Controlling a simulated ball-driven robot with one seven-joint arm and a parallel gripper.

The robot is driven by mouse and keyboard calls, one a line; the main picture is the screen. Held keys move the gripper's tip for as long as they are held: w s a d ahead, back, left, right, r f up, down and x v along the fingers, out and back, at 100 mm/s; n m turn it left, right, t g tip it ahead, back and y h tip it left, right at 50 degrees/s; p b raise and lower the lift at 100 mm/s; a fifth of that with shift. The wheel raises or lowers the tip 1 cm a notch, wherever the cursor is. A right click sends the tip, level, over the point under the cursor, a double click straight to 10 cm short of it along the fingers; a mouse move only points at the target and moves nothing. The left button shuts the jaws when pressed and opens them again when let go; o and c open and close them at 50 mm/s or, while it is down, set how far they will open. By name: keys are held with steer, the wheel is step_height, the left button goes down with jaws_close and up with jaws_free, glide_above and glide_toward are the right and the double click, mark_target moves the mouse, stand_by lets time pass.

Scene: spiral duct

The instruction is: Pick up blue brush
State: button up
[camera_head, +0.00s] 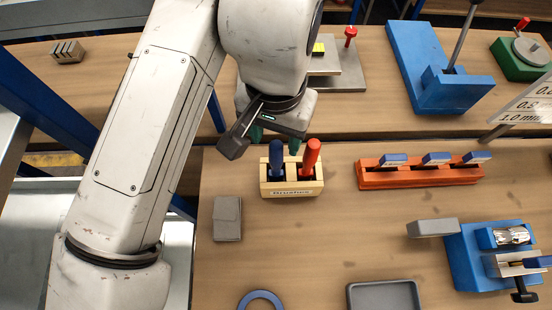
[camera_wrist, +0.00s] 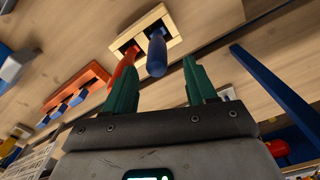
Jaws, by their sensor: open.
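The blue brush (camera_head: 276,158) stands upright in a wooden holder (camera_head: 291,187) labelled "Brushes", beside a red brush (camera_head: 311,157). In the wrist view the blue brush (camera_wrist: 157,54) shows handle-end on, lying between the lines of my two green fingers and beyond their tips. The red brush (camera_wrist: 122,68) shows there to its left, close to my left finger. My gripper (camera_head: 275,143) is just above and behind the holder in the head view, its fingers partly hidden by the wrist. In the wrist view my gripper (camera_wrist: 158,70) is open and empty.
An orange rack (camera_head: 418,175) with several blue-topped pieces stands right of the holder. A grey block (camera_head: 228,218) lies left of it. A grey tray (camera_head: 384,296), a blue ring (camera_head: 261,299) and a blue vise (camera_head: 497,258) are near the front. The table between them is clear.

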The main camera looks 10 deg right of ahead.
mark_target(276, 166)
steer(key=shift+s+f+p, duration=0.2)
steer(key=shift+f+p, duration=0.05)
steer(key=shift+f, duration=0.9)
steer(key=shift+s+f+p, duration=0.15)
steer(key=shift+f+p, duration=0.1)
steer(key=shift+f, duration=0.9)
jaws_close()
steer(key=shift+r, duration=0.15)
